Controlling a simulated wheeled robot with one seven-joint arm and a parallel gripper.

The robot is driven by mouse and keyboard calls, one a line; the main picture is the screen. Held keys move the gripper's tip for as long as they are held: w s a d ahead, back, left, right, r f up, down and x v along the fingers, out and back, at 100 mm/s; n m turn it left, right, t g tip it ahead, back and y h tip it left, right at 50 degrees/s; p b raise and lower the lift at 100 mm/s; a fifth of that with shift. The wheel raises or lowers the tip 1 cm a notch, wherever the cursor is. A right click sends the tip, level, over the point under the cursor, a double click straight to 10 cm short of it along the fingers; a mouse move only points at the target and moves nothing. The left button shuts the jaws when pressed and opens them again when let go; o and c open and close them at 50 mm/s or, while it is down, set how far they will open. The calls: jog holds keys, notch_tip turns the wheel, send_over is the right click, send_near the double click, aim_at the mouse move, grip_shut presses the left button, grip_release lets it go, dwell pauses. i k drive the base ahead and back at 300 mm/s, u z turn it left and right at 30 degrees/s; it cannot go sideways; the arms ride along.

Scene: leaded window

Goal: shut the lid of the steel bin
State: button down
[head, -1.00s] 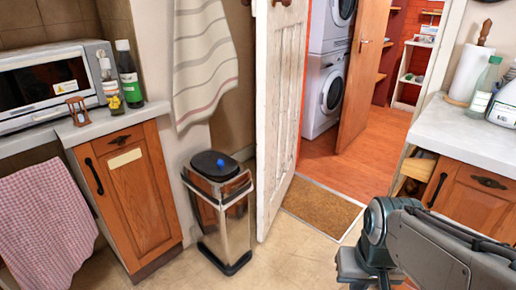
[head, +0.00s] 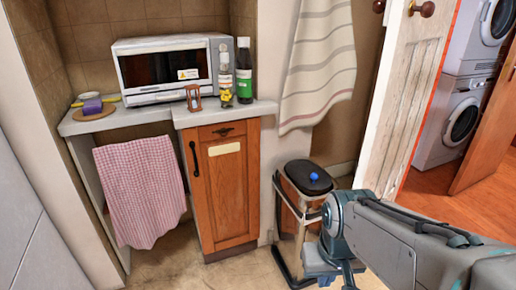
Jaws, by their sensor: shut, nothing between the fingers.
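The steel bin (head: 287,219) stands on the floor between the wooden cupboard and the white door, with a shiny body and a dark base. Its black lid (head: 300,172) is at the top, with a small blue thing (head: 314,177) on it. I cannot tell whether the lid is fully down or slightly raised. My gripper (head: 322,281) is at the lower right, pointing down, shut and empty. In the picture it is below the lid, and my arm hides the bin's lower right part. I see no contact with the lid.
The wooden cupboard (head: 228,190) stands left of the bin, under a counter with a microwave (head: 165,70), bottles and an hourglass. A striped towel (head: 318,65) hangs above and behind the bin. The open white door (head: 408,95) is to the right. Some floor in front is clear.

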aim_at(307, 174)
jog(key=u, duration=0.3)
jog(key=i, duration=1.05)
jog(key=z, duration=0.35)
